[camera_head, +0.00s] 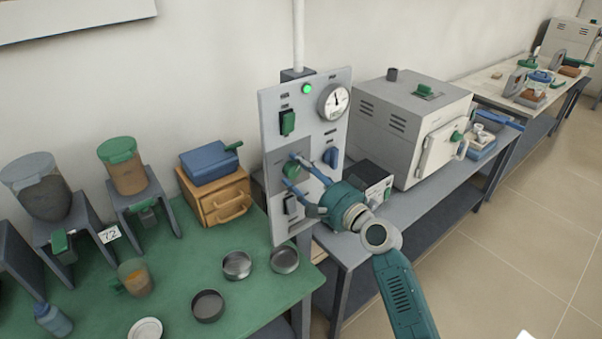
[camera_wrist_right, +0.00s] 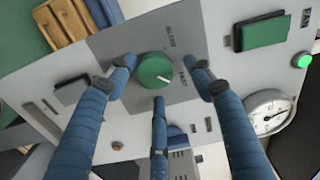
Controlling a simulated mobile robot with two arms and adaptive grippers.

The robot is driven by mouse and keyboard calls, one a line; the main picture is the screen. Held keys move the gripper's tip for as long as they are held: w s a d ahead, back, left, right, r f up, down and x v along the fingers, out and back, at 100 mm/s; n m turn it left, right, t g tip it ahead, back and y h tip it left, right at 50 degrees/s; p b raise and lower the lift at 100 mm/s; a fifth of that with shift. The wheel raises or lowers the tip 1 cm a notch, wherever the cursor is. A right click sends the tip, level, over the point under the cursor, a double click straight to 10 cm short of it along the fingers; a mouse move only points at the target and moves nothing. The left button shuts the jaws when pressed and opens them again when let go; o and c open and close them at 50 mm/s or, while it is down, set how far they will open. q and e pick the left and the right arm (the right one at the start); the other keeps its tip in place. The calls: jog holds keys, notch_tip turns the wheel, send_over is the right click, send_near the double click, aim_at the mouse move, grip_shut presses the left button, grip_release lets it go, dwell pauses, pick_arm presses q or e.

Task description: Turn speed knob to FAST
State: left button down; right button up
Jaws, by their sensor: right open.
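The green round speed knob (camera_wrist_right: 155,70) sits on a grey plate of the upright control panel (camera_head: 270,120). In the right wrist view its white pointer mark points to the lower right, roughly toward the lower of two small labels, which seems to read FAST; the upper seems to read SLOW. In the head view the knob (camera_head: 291,171) is partly behind my fingers. My right gripper (camera_head: 291,170) is open, its three blue fingers spread around the knob. The fingertips (camera_wrist_right: 160,75) appear apart from it, though contact is hard to judge. My left gripper is out of view.
The panel also bears a gauge (camera_head: 333,101), a lit green lamp (camera_head: 307,89), a green switch (camera_head: 288,122) and a blue knob (camera_head: 331,157). A muffle furnace (camera_head: 405,120) stands to the right. A green table (camera_head: 185,270) with dishes lies at lower left.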

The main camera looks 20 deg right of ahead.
jog(key=shift+s+f, duration=0.1)
jog(key=shift+s, duration=0.45)
jog(key=v, duration=1.1)
jog(key=shift+d, duration=0.15)
jog(key=shift+w, duration=0.1)
notch_tip(320, 180, down, 21)
jog(key=d+g+h+b, duration=0.2)
jog(key=g+h, duration=0.1)
jog(key=s+f+n+g+h+b, duration=0.15)
jog(key=s+f, duration=0.35)
jog(key=f, duration=0.6)
jog(key=s+f+n+g, duration=0.2)
jog(key=s+f+g, duration=0.15)
jog(key=f, duration=0.75)
jog(key=s+a+f+n+g+b, duration=0.1)
jog(key=s+f+n+g, duration=0.1)
jog(key=s+f, duration=0.7)
jog(key=s+a+f+n+g+h+b, duration=0.1)
jog(key=s+f+n+g, duration=0.2)
jog(key=s+f, duration=0.7)
jog(key=s+a+f+n+g+b, duration=0.1)
jog(key=s+f+n+g, duration=0.2)
jog(key=s, duration=1.8)
notch_tip(320, 180, down, 7)
jog(key=n, duration=0.3)
jog(key=shift+s+h+b, duration=0.35)
